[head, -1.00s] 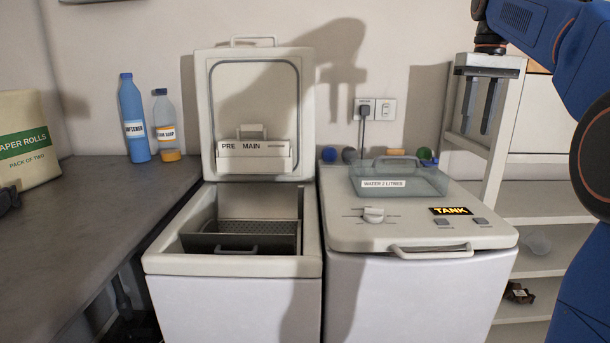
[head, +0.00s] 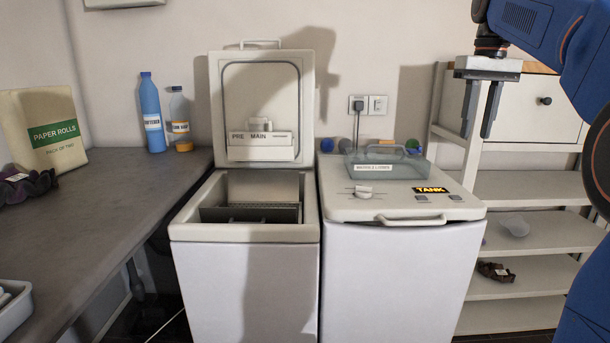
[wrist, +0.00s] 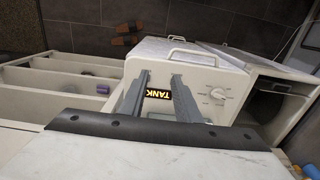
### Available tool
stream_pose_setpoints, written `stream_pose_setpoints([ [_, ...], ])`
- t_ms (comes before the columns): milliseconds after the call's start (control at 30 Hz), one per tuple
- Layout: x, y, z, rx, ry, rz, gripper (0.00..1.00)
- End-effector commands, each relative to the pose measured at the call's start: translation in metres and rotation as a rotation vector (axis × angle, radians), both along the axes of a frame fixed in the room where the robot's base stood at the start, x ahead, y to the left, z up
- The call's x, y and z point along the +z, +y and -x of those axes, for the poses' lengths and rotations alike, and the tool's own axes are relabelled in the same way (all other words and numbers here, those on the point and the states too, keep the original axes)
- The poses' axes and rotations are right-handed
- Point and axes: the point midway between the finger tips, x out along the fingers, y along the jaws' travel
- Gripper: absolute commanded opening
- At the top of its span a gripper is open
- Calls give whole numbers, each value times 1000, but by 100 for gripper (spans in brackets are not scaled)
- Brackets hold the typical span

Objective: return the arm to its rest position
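My gripper (head: 480,108) hangs from my blue arm at the upper right of the head view, fingers pointing down. Its two grey fingers are apart with nothing between them. In the wrist view the gripper (wrist: 160,78) is also open and empty, with the lid marked TANK seen beyond the fingers. In the head view the gripper is in front of the white shelf unit, right of and above the closed toploader (head: 400,202). The left toploader (head: 245,233) has its lid (head: 262,80) standing open.
A clear tray (head: 385,168) stands on the closed lid. A worktop (head: 100,215) at the left bears paper rolls (head: 48,130), a blue bottle (head: 152,118) and a clear bottle (head: 180,125). A shelf unit (head: 530,188) with a drawer stands at the right.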

Motion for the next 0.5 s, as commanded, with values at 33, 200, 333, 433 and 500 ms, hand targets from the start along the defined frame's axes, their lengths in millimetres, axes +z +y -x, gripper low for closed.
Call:
stream_pose_setpoints([
  [33,-1,2,4,0,-5,1,30],
  [200,-10,9,15,0,-21,5,30],
  [333,-19,16,27,0,-39,8,30],
  [433,-29,22,39,1,-57,12,30],
  [500,-38,28,50,0,-72,14,30],
])
